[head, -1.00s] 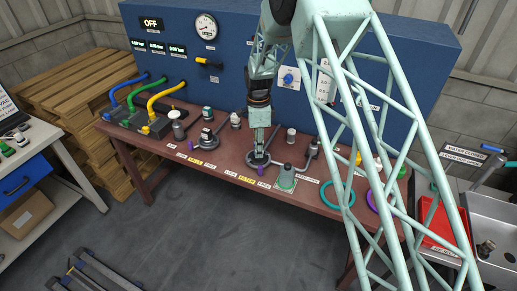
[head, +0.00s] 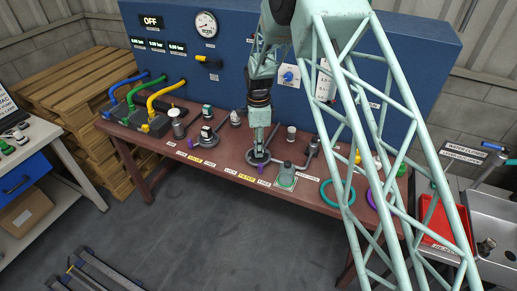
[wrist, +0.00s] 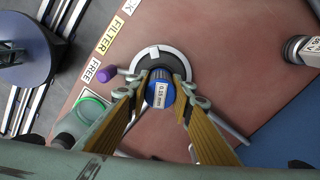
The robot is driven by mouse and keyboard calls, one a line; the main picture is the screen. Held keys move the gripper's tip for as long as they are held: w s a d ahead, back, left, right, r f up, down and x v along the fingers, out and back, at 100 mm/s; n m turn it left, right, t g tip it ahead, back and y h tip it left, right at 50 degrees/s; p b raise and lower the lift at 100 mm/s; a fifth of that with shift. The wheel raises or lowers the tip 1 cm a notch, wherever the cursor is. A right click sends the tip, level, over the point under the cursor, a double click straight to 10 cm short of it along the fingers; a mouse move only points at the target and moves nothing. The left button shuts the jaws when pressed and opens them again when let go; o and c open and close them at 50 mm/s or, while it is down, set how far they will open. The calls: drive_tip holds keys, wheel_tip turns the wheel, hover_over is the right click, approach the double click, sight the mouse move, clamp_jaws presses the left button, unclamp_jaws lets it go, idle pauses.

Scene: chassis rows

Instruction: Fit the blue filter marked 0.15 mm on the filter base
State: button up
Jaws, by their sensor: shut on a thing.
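The blue filter (wrist: 161,94) has a white label reading 0.15 mm, seen from above in the wrist view. My gripper (wrist: 163,98) is shut on it, one finger on each side. The filter base (wrist: 180,62) is a dark grey disc with a pale rim, directly beyond the filter in the wrist view. In the head view the filter base (head: 256,159) stands on the brown bench, with my gripper (head: 259,148) pointing straight down over it. The filter is hidden there by the gripper. I cannot tell whether the filter touches the base.
A purple knob (wrist: 107,74) sits beside the base. A greenish cup (head: 286,176) stands to the right, and another round fitting (head: 206,139) to the left. A pipe fitting (head: 314,147) is behind right. A blue panel (head: 225,80) rises behind the bench.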

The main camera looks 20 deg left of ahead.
drive_tip(key=shift+s+d+f, duration=0.1)
drive_tip(key=shift+f, duration=0.25)
drive_tip(key=o, duration=0.9)
drive_tip(key=shift+f, duration=0.1)
drive_tip(key=shift+r, duration=0.2)
drive_tip(key=shift+r, duration=0.7)
wheel_tip(320, 180, up, 10)
drive_tip(key=shift+r, duration=0.25)
